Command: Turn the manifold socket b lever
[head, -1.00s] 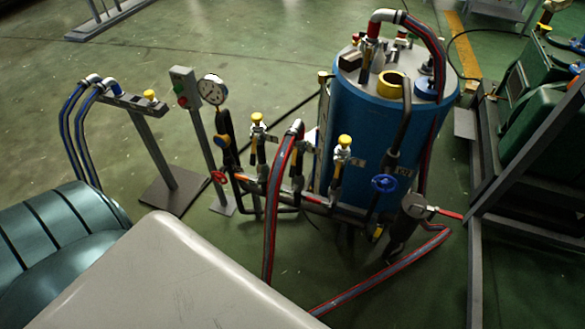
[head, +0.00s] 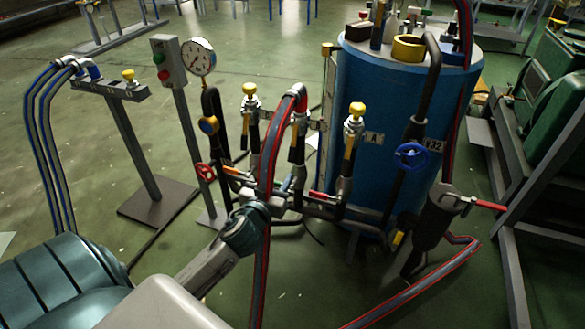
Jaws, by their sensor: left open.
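The manifold (head: 327,208) is a low run of grey pipe with yellow-capped sockets, a left one (head: 250,89) and a right one (head: 356,109). A plate marked A (head: 373,139) is beside the right socket. No B label is readable, so I cannot tell which lever is socket b's. One short red lever (head: 322,195) lies on the pipe below the right socket. Another small reddish lever (head: 235,171) is below the left socket. My left gripper (head: 276,206) is open at the pipe, by the red-striped hose; its fingers are small and unclear, contact cannot be told.
A red-striped hose (head: 264,215) hangs in front of the manifold. A red handwheel (head: 205,172), a gauge (head: 198,57) and a blue handwheel (head: 411,156) flank it. A blue tank (head: 370,95) stands behind. A red-handled valve (head: 487,205) is at the right.

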